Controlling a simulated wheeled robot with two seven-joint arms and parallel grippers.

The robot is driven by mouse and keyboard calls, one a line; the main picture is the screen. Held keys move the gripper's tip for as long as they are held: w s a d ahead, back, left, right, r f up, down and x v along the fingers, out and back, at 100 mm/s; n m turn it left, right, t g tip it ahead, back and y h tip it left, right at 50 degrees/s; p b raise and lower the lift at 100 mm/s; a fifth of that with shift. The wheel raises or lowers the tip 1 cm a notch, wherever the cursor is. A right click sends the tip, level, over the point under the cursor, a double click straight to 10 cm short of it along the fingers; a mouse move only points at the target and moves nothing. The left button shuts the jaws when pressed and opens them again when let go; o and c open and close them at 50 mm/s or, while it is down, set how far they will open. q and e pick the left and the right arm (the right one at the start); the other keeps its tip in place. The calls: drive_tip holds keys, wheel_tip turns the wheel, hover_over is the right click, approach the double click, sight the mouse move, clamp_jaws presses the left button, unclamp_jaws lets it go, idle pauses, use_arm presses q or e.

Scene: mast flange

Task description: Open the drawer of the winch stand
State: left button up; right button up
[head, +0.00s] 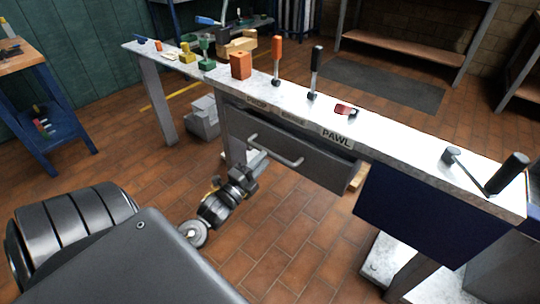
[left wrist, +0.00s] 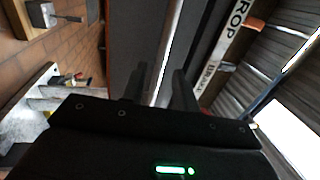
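The winch stand is a long bench with a pale metal top (head: 385,130). Its grey drawer (head: 310,162) is under the top, with a pale bar handle (head: 276,148) across its front. I cannot tell whether the drawer stands slightly out. My left gripper (head: 259,162) is at the left end of the handle, partly covering it. In the left wrist view the handle bar (left wrist: 166,50) runs between the two dark fingers of the left gripper (left wrist: 160,88), which look apart. Contact with the bar is not clear. My right gripper is not in view.
On the bench top stand an orange-handled lever (head: 277,58), a black-handled lever (head: 315,72), an orange block (head: 240,65) and a crank (head: 490,178). A dark blue panel (head: 425,212) hangs right of the drawer. Tiled floor (head: 295,245) in front of the drawer is clear.

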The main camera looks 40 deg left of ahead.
sight(270, 153)
use_arm(q)
drive_tip(key=shift+w+r+b, duration=0.2)
drive_tip(key=shift+w, duration=0.9)
drive_tip(key=shift+w+r+b, duration=0.15)
drive_tip(key=shift+w+r, duration=0.05)
drive_tip(key=shift+w, duration=0.9)
clamp_jaws()
